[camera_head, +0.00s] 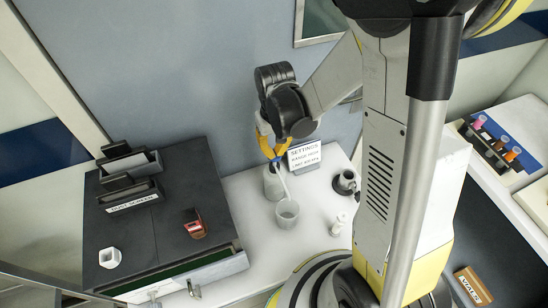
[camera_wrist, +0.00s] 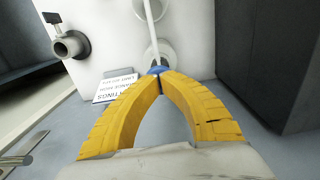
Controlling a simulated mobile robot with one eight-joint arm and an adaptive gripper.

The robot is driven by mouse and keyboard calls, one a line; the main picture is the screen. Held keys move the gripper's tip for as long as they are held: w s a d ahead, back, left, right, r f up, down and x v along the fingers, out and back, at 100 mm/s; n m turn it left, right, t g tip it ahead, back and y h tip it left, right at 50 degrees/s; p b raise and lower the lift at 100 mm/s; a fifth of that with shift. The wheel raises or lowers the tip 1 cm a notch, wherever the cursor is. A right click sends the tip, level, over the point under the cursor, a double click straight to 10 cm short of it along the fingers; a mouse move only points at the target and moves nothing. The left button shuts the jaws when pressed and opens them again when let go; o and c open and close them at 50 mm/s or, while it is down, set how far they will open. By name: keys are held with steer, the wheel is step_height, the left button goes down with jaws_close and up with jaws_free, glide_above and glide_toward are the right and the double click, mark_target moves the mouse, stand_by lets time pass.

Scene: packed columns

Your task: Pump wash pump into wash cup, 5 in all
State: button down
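The wash pump (camera_head: 272,182) is a pale bottle with a blue head and a white spout, standing on the white counter. Its blue head also shows in the wrist view (camera_wrist: 157,70), with the white spout running away from it. The wash cup (camera_head: 287,213) is a translucent grey cup just in front of the bottle, with the spout reaching over it. My gripper (camera_head: 276,157) has yellow fingers pointing down at the pump head. In the wrist view its fingertips (camera_wrist: 160,80) meet right at the blue head, seemingly touching it. I cannot tell whether the head is pinched. The cup's contents are unclear.
A settings sign (camera_head: 305,156) stands close right of the pump. A dark cup-like fixture (camera_head: 346,182) and a small white item (camera_head: 339,224) are farther right. A dark-topped cabinet (camera_head: 165,210) carrying a red item (camera_head: 194,223) and a white cup (camera_head: 110,257) is left.

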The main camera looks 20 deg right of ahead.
steer(key=shift+f+b, duration=0.95)
steer(key=shift+f, duration=0.3)
steer(key=shift+r+p, duration=1.95)
steer(key=shift+r, duration=1.1)
steer(key=shift+f, duration=0.15)
steer(key=shift+f+b, duration=2.75)
steer(key=shift+f, duration=0.15)
